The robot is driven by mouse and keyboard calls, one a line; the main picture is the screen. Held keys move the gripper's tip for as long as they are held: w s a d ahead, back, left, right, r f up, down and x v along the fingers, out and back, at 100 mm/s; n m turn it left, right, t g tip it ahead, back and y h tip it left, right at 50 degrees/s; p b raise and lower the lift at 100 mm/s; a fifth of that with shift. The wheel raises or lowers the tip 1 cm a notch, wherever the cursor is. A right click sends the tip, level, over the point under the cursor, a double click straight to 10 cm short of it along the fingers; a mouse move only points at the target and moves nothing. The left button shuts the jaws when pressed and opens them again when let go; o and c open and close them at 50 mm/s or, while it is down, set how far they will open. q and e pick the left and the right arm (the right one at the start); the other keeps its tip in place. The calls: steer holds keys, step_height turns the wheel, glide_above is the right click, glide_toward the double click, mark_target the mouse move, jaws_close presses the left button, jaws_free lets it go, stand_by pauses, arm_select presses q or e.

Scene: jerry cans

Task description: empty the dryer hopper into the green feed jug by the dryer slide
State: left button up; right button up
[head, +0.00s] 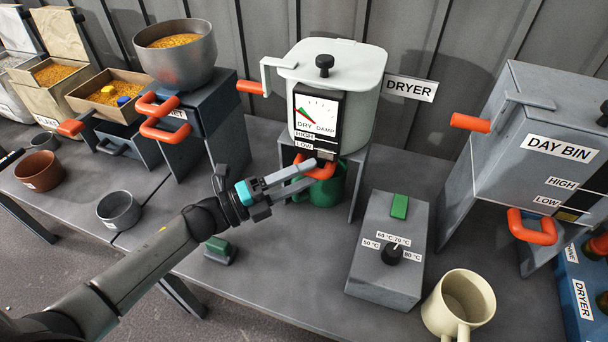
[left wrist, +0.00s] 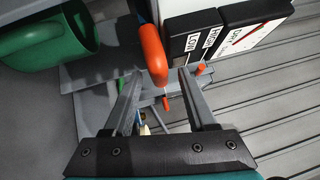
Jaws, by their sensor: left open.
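The dryer hopper (head: 350,75) is a pale can with a lid, a DRY/DAMP dial and HIGH/LOW marks, standing on a grey stand. The orange dryer slide handle (head: 318,168) sticks out below the dial. The green feed jug (head: 322,192) stands under the hopper, partly hidden by my gripper; it also shows at the upper left of the left wrist view (left wrist: 40,38). My left gripper (head: 302,178) is open at the slide handle. In the left wrist view, the handle (left wrist: 152,50) lies between the fingertips; contact cannot be told. My right gripper is not in view.
A grey control box (head: 385,260) and a cream mug (head: 458,305) stand right of the jug. The day bin (head: 540,130) is farther right. A steel bowl of pellets (head: 177,55) stands on a block at left. Bare tabletop lies in front of the dryer.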

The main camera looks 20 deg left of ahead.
arm_select(q)
steer(key=shift+w+d, duration=0.1)
steer(key=shift+d, duration=0.05)
jaws_close()
stand_by(0.4)
stand_by(1.0)
